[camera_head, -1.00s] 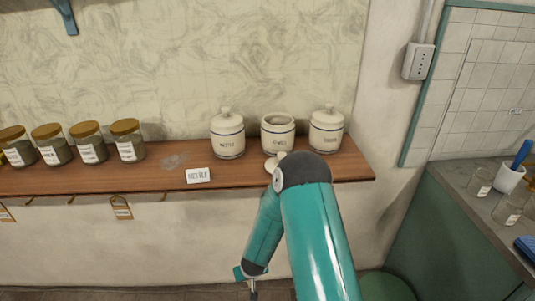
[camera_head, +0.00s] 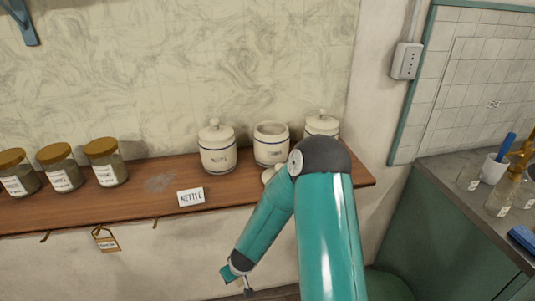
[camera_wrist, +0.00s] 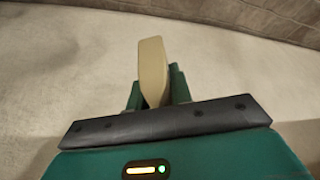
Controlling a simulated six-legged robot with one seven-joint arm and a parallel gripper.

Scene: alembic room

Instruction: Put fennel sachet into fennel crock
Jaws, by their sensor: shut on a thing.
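A tan, flat object, which looks like the sachet (camera_wrist: 152,65), stands between the green fingers of my gripper (camera_wrist: 156,92) in the wrist view; the gripper is shut on it. In the head view my gripper (camera_head: 243,284) hangs low, below the shelf edge and away from the crocks. The open cream crock with blue bands (camera_head: 271,146) is the middle one of three on the shelf; its label is too small to read surely. Its lid (camera_head: 267,175) appears to lie in front of it, partly hidden by my arm.
The wooden shelf (camera_head: 150,205) also holds a closed crock (camera_head: 217,150) at left, another (camera_head: 322,124) at right, and several gold-lidded jars. A "NETTLE" card (camera_head: 191,197) lies at the front edge. A counter with glassware (camera_head: 470,175) stands at right.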

